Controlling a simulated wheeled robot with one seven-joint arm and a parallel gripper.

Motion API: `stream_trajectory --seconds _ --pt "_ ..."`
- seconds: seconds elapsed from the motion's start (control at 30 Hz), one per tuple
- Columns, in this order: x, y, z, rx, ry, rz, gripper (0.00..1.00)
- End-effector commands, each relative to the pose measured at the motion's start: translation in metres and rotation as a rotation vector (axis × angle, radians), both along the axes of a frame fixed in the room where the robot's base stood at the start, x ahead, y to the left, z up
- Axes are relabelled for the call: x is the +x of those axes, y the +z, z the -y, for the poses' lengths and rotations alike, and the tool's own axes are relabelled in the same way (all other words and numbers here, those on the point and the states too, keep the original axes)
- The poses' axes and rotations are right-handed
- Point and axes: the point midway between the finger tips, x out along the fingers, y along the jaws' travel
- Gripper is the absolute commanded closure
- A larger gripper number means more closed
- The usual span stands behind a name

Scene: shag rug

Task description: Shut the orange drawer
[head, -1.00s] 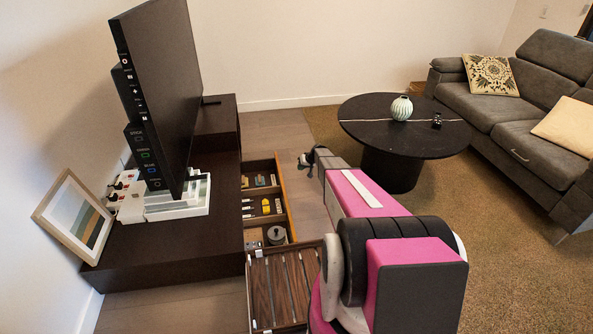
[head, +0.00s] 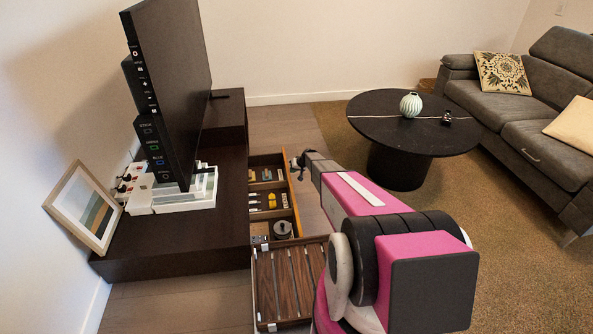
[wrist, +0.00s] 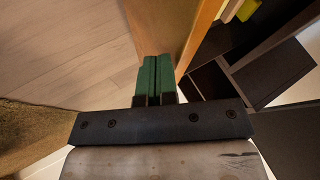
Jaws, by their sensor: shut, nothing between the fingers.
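The orange drawer (head: 293,200) is pulled out from the dark low TV cabinet (head: 225,232). Its orange wooden front faces right, and its compartments hold small items. My gripper (head: 297,163) is at the outer side of that front, near its far end. In the wrist view, the green fingertips (wrist: 155,75) are together with nothing between them. They lie beside the orange front panel (wrist: 200,35), very close to its face; I cannot tell if they touch.
A round black coffee table (head: 380,115) and a grey sofa (head: 545,140) stand to the right. A TV (head: 175,80) and a picture frame (head: 85,210) are on the cabinet.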

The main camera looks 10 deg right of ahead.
Motion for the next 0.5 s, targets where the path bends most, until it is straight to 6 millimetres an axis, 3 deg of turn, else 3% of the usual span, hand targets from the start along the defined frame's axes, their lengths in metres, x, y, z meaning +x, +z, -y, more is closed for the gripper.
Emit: stream_trajectory --seconds 0.33,0.5 --pt "0.0 0.0 -0.003 0.0 0.0 0.0 1.0" --pt "0.0 0.0 -0.021 0.0 0.002 0.0 1.0"
